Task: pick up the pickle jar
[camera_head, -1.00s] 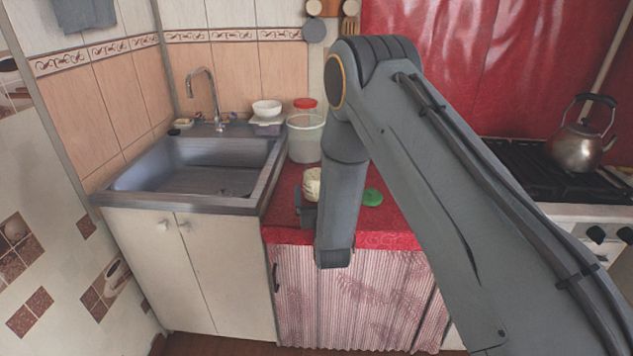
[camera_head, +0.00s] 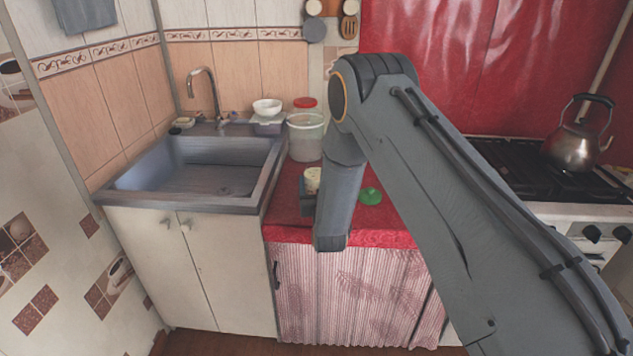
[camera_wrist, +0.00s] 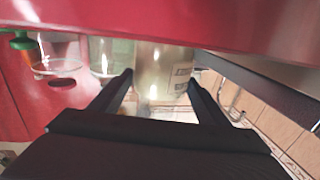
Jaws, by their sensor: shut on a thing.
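The pickle jar (camera_head: 312,177) shows beside my forearm in the head view, pale at the top, above the red oilcloth counter. In the wrist view the glass jar (camera_wrist: 166,66) has a pale label with dark print on its right side. My gripper (camera_wrist: 160,80) is shut on it, one dark finger on each side. In the head view my gripper (camera_head: 307,203) is a small dark shape at the jar, mostly hidden by the forearm. I cannot tell whether the jar's base touches the counter.
A green lid (camera_head: 371,196) lies on the counter, right of my forearm. A clear plastic bucket (camera_head: 306,142) and a red-lidded container (camera_head: 305,103) stand behind. The sink (camera_head: 190,170) is left; the stove with a kettle (camera_head: 577,144) is right.

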